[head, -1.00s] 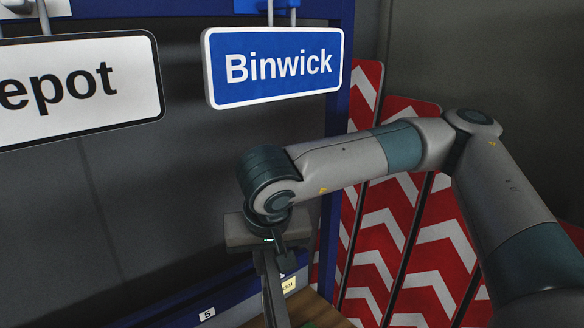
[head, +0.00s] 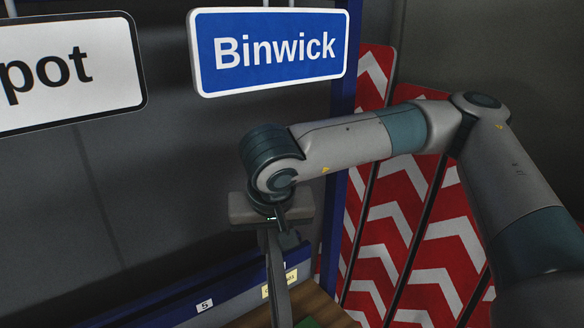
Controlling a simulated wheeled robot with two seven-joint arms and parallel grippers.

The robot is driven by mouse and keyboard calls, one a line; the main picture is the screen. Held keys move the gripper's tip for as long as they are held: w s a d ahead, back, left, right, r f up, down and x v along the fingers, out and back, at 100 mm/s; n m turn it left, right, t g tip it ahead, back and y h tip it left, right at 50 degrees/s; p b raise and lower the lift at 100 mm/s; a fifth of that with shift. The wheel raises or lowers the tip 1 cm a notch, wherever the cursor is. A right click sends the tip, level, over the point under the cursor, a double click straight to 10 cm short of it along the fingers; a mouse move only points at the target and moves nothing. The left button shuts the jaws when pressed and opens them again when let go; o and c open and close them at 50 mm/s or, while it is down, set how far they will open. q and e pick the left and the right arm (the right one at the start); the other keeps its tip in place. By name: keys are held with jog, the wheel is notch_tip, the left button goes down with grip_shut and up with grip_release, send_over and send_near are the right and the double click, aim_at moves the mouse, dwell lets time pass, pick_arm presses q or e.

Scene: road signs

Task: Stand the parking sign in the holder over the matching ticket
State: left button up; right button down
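My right gripper (head: 278,285) hangs from the wrist of the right arm, pointing down in front of the blue rail (head: 235,288). Its fingers show edge-on and run off the bottom of the picture, so their gap is hidden. A small pale yellowish ticket (head: 291,276) shows on the rail behind the fingers, partly covered and too small to read. A white label reading 5 (head: 204,305) is on the rail to the left. No parking sign can be made out, and the holder cannot be identified. My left gripper is out of view.
A blue Binwick sign (head: 270,50) and a white sign ending in "pot" (head: 65,75) hang from above. Red and white chevron boards (head: 420,240) stand at the right behind my arm. A wooden surface (head: 325,308) with a green patch (head: 308,322) shows below.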

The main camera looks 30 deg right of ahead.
jog(key=w+d+r+m+g+h+p, duration=0.1)
jog(key=w+d+m, duration=0.5)
jog(key=w, duration=0.4)
jog(key=w+d+r+m+g+h+p, duration=0.1)
jog(key=w+d+r+m+g+h, duration=0.1)
jog(key=w+d+m, duration=0.4)
jog(key=w+d, duration=0.2)
jog(key=w, duration=0.2)
jog(key=shift+d+r+m+g+p, duration=0.15)
jog(key=shift+d+m+g+p, duration=0.15)
jog(key=shift+d+p, duration=0.1)
jog(key=shift+s+a, duration=0.1)
notch_tip(320, 180, down, 2)
jog(key=shift+f+b, duration=0.1)
jog(key=shift+b, duration=0.5)
